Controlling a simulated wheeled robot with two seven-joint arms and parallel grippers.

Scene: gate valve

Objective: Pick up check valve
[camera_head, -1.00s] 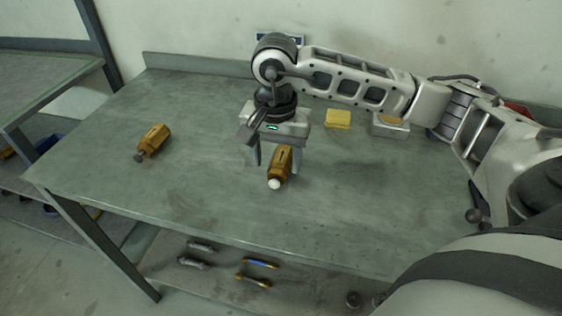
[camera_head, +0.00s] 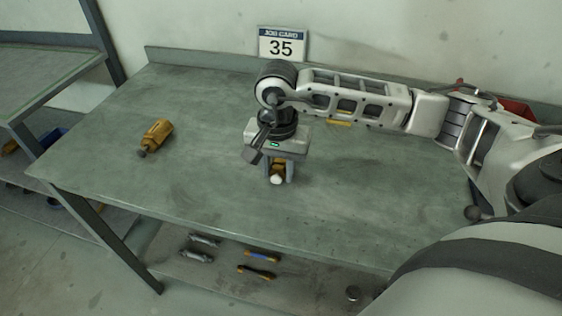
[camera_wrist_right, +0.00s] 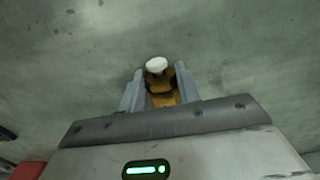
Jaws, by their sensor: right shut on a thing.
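A brass valve with a white round end (camera_head: 277,180) is between the fingers of my right gripper (camera_head: 278,172). In the right wrist view the same valve (camera_wrist_right: 160,84) shows between the two grey fingers, its white end pointing away from the palm. My right gripper is shut on it, with the hand covering much of its body. I cannot tell whether it touches the table. A second brass valve with a dark end (camera_head: 155,137) lies on the left part of the table, apart from the gripper. My left gripper is not in view.
The green-grey table (camera_head: 200,185) is mostly clear around the gripper. A yellow object (camera_head: 339,123) is partly hidden behind my arm. Several tools (camera_head: 257,272) lie on the lower shelf.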

